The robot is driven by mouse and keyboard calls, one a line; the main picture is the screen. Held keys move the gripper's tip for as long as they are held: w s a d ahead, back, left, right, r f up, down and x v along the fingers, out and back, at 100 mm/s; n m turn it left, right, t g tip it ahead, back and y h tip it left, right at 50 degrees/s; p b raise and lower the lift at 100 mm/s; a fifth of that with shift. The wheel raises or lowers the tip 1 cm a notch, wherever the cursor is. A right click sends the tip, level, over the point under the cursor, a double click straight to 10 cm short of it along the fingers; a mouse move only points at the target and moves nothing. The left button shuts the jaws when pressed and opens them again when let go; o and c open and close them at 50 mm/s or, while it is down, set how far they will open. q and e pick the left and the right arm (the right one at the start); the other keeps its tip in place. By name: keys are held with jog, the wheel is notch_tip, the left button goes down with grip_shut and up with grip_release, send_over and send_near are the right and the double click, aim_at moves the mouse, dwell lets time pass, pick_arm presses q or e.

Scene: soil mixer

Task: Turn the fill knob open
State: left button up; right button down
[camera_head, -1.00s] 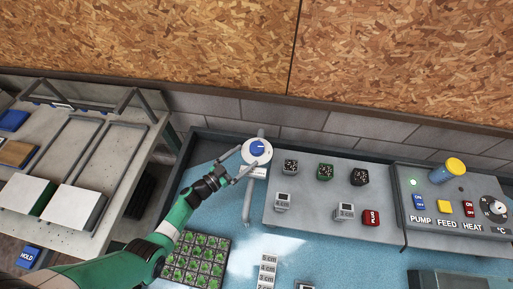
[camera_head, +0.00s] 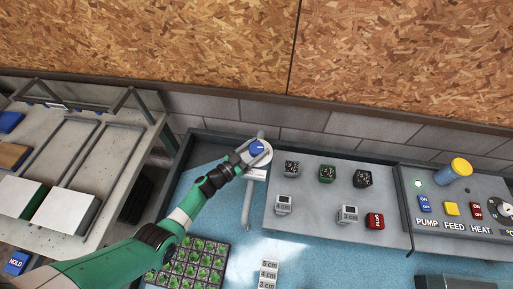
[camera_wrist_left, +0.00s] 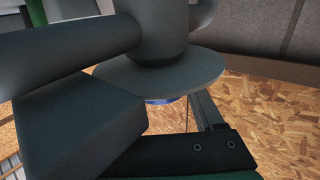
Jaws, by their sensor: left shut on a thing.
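The fill knob (camera_head: 257,146) is a blue round knob on a pale round dial, on top of a grey pipe (camera_head: 247,208) at the back of the blue basin. My left gripper (camera_head: 247,153) reaches it from the lower left and is shut on it, covering part of the dial. A thin white mark shows on the knob. In the left wrist view the dial is a dark grey disc (camera_wrist_left: 185,72), with a sliver of the blue knob (camera_wrist_left: 162,101) under its edge and a gripper finger (camera_wrist_left: 206,110) beside it. My right gripper is not in view.
A grey panel with small display cubes (camera_head: 327,173) stands right of the pipe. A control box (camera_head: 452,207) with PUMP, FEED and HEAT switches is further right. A bench (camera_head: 92,150) stands at left.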

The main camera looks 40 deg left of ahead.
pick_arm(q)
jog(key=c, duration=0.4)
jog(key=shift+a+m+h, duration=0.1)
jog(key=shift+m+h, duration=0.2)
jog(key=shift+h, duration=0.1)
jog(key=shift+m+h, duration=0.5)
jog(key=shift+h, duration=0.3)
jog(key=o, duration=1.4)
